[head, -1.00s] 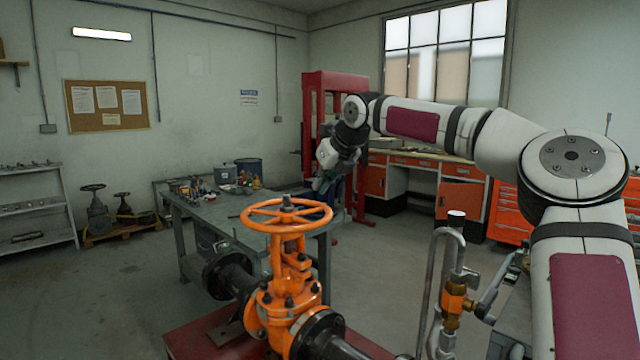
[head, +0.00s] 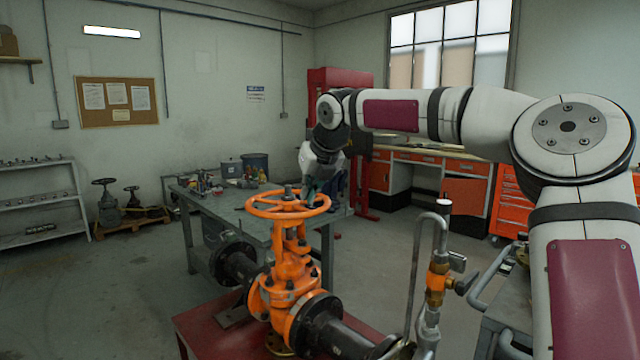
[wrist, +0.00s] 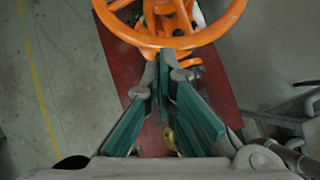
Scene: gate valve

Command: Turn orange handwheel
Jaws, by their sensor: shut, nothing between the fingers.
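The orange handwheel (head: 288,204) sits level on top of the orange gate valve (head: 288,290) in the head view. In the wrist view the handwheel (wrist: 172,42) fills the top, cut off by the frame edge. My gripper (wrist: 163,55) has its green-padded fingers together and empty, with the tips at the near rim in the picture. I cannot tell whether they touch the rim. In the head view my gripper (head: 314,190) is at the back right of the handwheel, its tips partly hidden by the rim.
The valve stands over a red base (head: 200,325) with dark pipes on both sides. A bent grey pipe with a brass fitting (head: 437,283) rises to the right. A grey workbench (head: 210,203) with several tools stands behind. The floor at left is open.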

